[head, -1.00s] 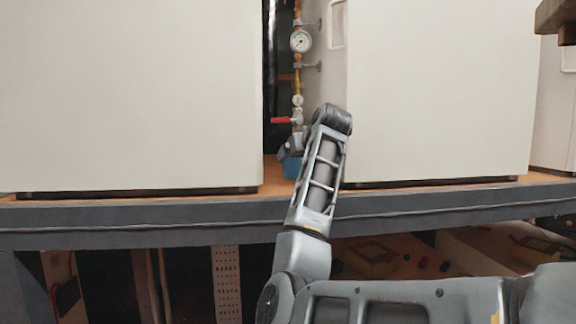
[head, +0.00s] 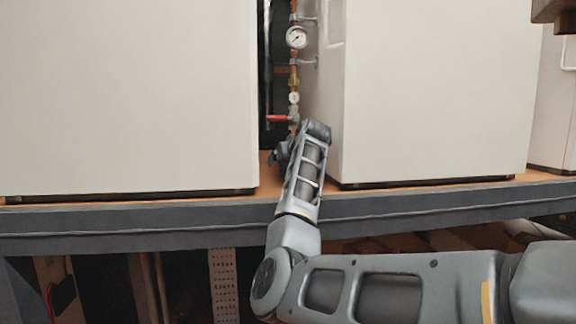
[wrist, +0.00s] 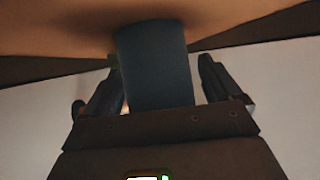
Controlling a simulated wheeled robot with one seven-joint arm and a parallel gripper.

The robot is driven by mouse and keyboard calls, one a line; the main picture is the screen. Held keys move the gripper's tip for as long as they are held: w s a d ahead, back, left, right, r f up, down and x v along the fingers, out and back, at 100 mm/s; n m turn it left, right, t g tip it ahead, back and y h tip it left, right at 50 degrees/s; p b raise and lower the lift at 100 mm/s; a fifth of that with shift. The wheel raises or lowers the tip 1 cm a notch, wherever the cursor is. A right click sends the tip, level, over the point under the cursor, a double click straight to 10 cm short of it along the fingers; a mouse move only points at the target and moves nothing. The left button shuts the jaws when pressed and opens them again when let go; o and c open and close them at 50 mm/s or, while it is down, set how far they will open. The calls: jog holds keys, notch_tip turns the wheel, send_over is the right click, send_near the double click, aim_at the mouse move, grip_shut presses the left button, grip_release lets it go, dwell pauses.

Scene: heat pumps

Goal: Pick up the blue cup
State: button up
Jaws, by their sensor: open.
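The blue cup (wrist: 155,62) shows in the wrist view, dark blue in the shadow, at the middle of the picture. It stands on the wooden shelf top (wrist: 60,25). My gripper (wrist: 160,80) is open, with one finger on each side of the cup. I cannot tell whether either finger touches it. In the head view my arm reaches into the gap between two white cabinets, and the cup and the fingertips are hidden behind it.
A large white cabinet (head: 125,95) stands on the left of the gap and another (head: 435,90) on the right. A pipe with a gauge (head: 296,37) and a red valve handle (head: 278,118) rises at the back of the gap. The grey shelf edge (head: 130,220) runs below.

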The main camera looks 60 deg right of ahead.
jog(key=shift+c, duration=0.2)
jog(key=c, duration=1)
jog(key=shift+r+p, duration=0.2)
jog(key=shift+p, duration=0.2)
